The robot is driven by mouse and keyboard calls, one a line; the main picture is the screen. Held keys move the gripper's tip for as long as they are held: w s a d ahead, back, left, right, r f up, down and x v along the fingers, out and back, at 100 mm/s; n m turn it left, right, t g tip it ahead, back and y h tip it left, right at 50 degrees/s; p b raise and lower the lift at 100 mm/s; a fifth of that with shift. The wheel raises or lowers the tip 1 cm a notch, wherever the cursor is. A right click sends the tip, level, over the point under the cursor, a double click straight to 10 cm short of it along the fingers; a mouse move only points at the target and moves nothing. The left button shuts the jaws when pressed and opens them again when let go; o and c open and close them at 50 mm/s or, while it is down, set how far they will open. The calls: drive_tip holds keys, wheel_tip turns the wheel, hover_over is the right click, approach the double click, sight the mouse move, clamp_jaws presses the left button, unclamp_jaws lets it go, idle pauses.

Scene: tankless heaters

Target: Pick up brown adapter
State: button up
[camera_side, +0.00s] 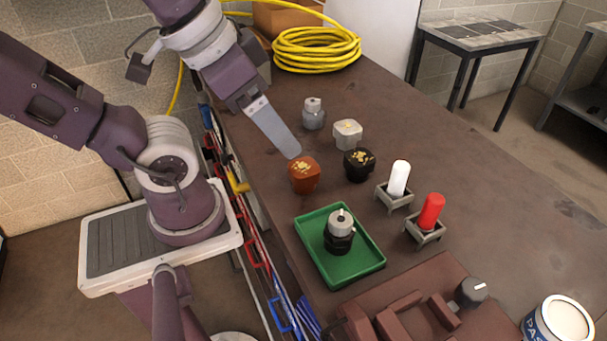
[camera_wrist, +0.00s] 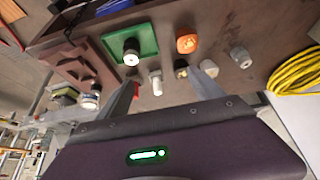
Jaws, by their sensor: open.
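The brown adapter (camera_side: 304,175) is a reddish-brown block with gold marks on top. It sits on the brown table, left of a black adapter (camera_side: 359,165). In the wrist view the brown adapter (camera_wrist: 186,44) looks orange and lies beyond the fingertips. My gripper (camera_side: 291,147) is above the table, its visible finger slanting down to just above and behind the brown adapter in the side view. In the wrist view my gripper (camera_wrist: 163,78) has its two fingers spread apart with nothing held between them. The far finger is hidden in the side view.
A pale adapter (camera_side: 347,134) and a grey adapter (camera_side: 313,114) stand behind. A green tray (camera_side: 371,262) holds a black-and-grey part. White (camera_side: 398,179) and red (camera_side: 431,211) cylinders stand in holders at right. A yellow hose coil (camera_side: 316,49) lies at the back.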

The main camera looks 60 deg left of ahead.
drive_tip(key=m+g+y, duration=0.6)
drive_tip(key=m+y, duration=0.7)
drive_tip(key=m, duration=0.5)
hover_over(306, 169)
drive_tip(key=f, duration=1.1)
drive_tip(key=shift+s+d, duration=0.1)
drive_tip(key=shift+d, duration=0.15)
drive_tip(key=shift+y, duration=0.3)
wheel_tip(306, 169, down, 7)
drive_tip(key=shift+a+f, duration=0.1)
drive_tip(key=x, duration=0.4)
drive_tip(key=shift+a, duration=0.4)
clamp_jaws()
